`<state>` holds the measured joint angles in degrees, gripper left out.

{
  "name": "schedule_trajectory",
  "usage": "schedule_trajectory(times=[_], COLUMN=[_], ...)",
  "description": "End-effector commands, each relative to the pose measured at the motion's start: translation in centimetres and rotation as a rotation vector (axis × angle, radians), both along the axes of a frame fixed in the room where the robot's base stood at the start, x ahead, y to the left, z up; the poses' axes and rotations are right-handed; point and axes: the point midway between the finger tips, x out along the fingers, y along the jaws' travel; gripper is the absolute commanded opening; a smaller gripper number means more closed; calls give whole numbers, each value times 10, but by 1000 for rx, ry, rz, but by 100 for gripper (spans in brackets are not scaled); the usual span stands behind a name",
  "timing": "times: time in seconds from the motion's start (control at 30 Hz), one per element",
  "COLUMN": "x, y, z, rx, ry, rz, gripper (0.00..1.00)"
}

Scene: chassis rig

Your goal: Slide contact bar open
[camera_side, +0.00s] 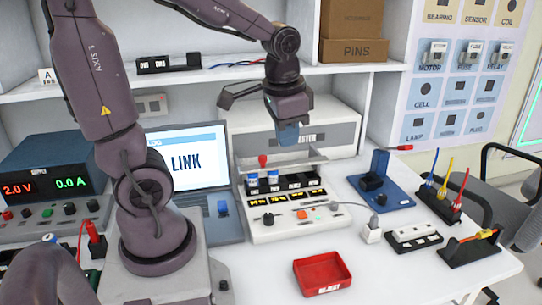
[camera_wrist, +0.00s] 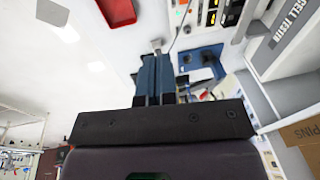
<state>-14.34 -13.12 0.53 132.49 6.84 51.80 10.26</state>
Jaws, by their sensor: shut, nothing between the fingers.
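The cell tester (camera_side: 300,228) is a white bench unit with small yellow displays, buttons and a raised back. A grey contact bar (camera_side: 297,161) runs across it above the row of bays, with a red knob (camera_side: 262,160) near its left end. Two blue-and-white cells (camera_side: 273,179) stand upright in the left bays, below the bar. My gripper (camera_side: 289,135) points down above the bar with its blue fingers together and empty.
A red reject tray (camera_side: 323,272) lies in front on the white table. A blue stand (camera_side: 381,187), a white plug block and black tool racks (camera_side: 438,202) stand right. A laptop (camera_side: 185,170) and power supply (camera_side: 50,185) stand left. The shelf (camera_side: 210,76) is behind my arm.

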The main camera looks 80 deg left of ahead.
Motion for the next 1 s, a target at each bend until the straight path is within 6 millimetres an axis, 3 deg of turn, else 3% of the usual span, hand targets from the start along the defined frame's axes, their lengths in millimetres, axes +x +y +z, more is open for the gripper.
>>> schedule_trajectory(times=[0.27,0.47,0.7,1.0], x=[29,46,57,56], y=[77,127,141,141], z=[-48,-74,-65,-65], rx=[72,108,159,155], ry=[268,439,505,514], rz=[-316,-706,-1015,-1070], gripper=[0,0,0,0])
